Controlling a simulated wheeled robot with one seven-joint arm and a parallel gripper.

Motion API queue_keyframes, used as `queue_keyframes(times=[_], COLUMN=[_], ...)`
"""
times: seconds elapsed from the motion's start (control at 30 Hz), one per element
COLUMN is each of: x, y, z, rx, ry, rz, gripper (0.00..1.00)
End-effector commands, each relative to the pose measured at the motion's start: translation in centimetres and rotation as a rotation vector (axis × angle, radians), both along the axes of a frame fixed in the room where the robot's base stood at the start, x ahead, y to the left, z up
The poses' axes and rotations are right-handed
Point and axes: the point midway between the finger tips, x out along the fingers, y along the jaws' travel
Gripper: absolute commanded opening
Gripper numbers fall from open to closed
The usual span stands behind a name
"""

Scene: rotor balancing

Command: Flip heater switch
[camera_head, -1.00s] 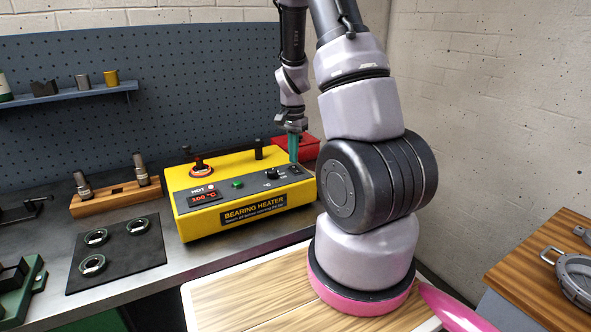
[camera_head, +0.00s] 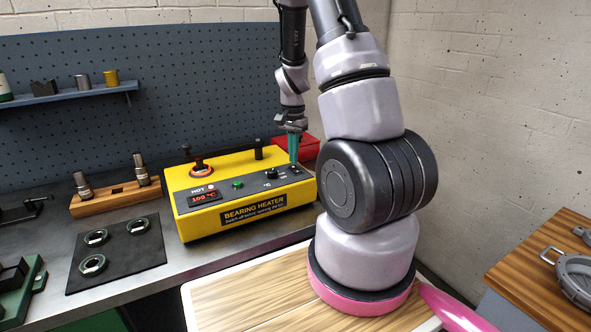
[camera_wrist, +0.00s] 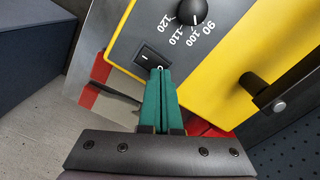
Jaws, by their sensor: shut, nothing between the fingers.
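The yellow bearing heater (camera_head: 225,224) stands on the bench in the head view, with a dark control panel, a red display reading about 100 °C and a green lamp. Its black rocker switch (camera_wrist: 153,57) shows in the wrist view on the grey panel, beside the temperature knob (camera_wrist: 190,12). My gripper (camera_head: 293,158) points down at the right end of the panel. In the wrist view its green fingers (camera_wrist: 159,72) are shut together with nothing between them. Their tips are at the near edge of the switch; I cannot tell whether they touch it.
A dark ring with a red part (camera_head: 200,170) sits on the heater's top, near black posts. A red box (camera_head: 308,148) is behind my gripper. A black mat (camera_head: 118,262) with several rings and a wooden block (camera_head: 112,199) lie to the left.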

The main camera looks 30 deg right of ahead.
Motion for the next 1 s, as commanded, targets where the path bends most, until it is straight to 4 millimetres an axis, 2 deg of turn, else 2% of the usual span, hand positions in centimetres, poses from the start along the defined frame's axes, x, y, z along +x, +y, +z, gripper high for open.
queue_keyframes(times=[1.0], x=[0.01], y=[-0.02], z=[-0.80], rx=[0.000], ry=[0.000], rz=[0.000], gripper=[0.00])
